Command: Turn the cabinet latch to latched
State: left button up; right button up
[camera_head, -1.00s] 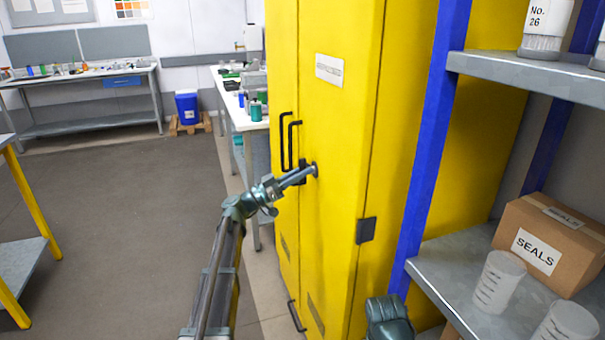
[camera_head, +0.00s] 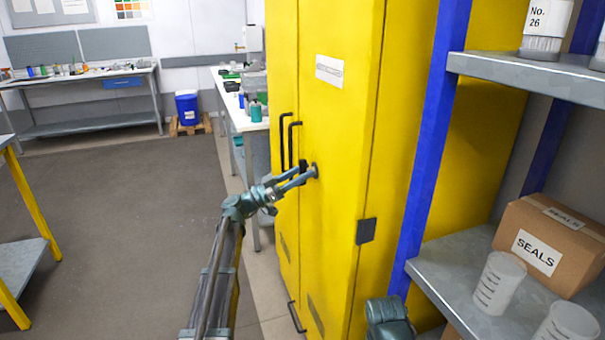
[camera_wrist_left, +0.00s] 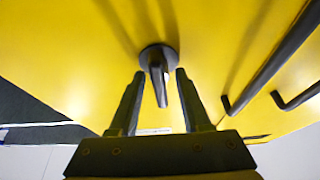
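The yellow cabinet (camera_head: 339,130) stands in the middle of the head view with its doors shut. Its latch (camera_wrist_left: 157,58) is a dark round boss with a short lever, seen in the left wrist view pointing down and slightly right in the picture. In the head view the boss shows as a dark disc (camera_head: 315,170), partly hidden by my fingers. My left gripper (camera_head: 306,173) is at the latch; in the left wrist view (camera_wrist_left: 160,76) its fingers are apart on either side of the lever, with gaps visible. My right gripper's fingers do not show.
Black door handles (camera_head: 291,140) are close to the left gripper. A blue-posted shelf (camera_head: 425,150) with a SEALS box (camera_head: 548,245) and clear beakers (camera_head: 497,283) is at the right. The floor (camera_head: 120,220) on the left is clear.

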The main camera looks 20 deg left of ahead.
pick_arm(q)
jog(key=b+v, duration=0.5)
jog(key=v, duration=0.8)
jog(key=shift+s+a, duration=0.2)
jog(key=shift+a, duration=0.15)
jog(key=shift+f, duration=0.1)
